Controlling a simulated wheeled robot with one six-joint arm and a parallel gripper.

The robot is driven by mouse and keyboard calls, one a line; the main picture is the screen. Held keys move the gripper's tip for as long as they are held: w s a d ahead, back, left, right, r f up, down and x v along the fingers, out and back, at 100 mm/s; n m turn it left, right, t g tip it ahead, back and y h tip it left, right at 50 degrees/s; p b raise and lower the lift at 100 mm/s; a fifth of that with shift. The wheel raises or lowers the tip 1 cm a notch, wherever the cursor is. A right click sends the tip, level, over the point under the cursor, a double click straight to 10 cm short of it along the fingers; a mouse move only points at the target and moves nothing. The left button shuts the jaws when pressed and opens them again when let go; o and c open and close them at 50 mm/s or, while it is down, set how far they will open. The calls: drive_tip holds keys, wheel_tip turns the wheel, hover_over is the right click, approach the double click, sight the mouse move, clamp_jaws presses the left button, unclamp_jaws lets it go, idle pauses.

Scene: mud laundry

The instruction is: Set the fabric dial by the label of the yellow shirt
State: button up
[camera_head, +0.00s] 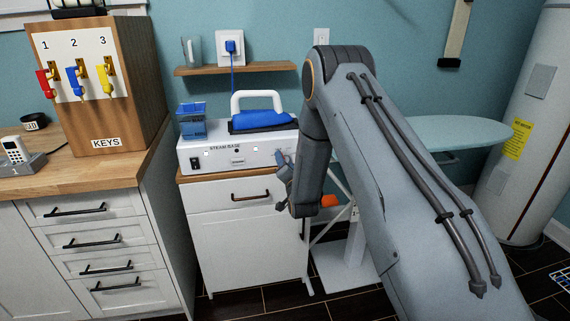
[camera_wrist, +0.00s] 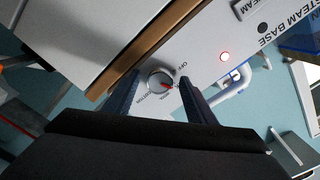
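The white steam base (camera_head: 236,156) stands on a small white cabinet, with a blue iron (camera_head: 262,119) on top. Its fabric dial (camera_wrist: 160,81) shows in the wrist view as a round knob with a red pointer toward the lower right. "OFF" is readable at its upper right; the smaller labels below it are hard to read, one seeming to be "COTTON". My gripper (camera_wrist: 159,86) is open, with one finger on each side of the dial and visible gaps between. In the head view my gripper (camera_head: 284,182) is at the base's right front. No yellow shirt is in view.
A blue water tank (camera_head: 191,122) stands at the base's left. A key cabinet (camera_head: 130,90) is on the left counter. An ironing board (camera_head: 440,131) and white water heater (camera_head: 525,120) are at right.

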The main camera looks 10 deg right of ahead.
drive_tip(key=s+b, duration=0.1)
drive_tip(key=s, duration=0.6)
drive_tip(key=shift+s, duration=0.4)
drive_tip(key=shift+r, duration=0.1)
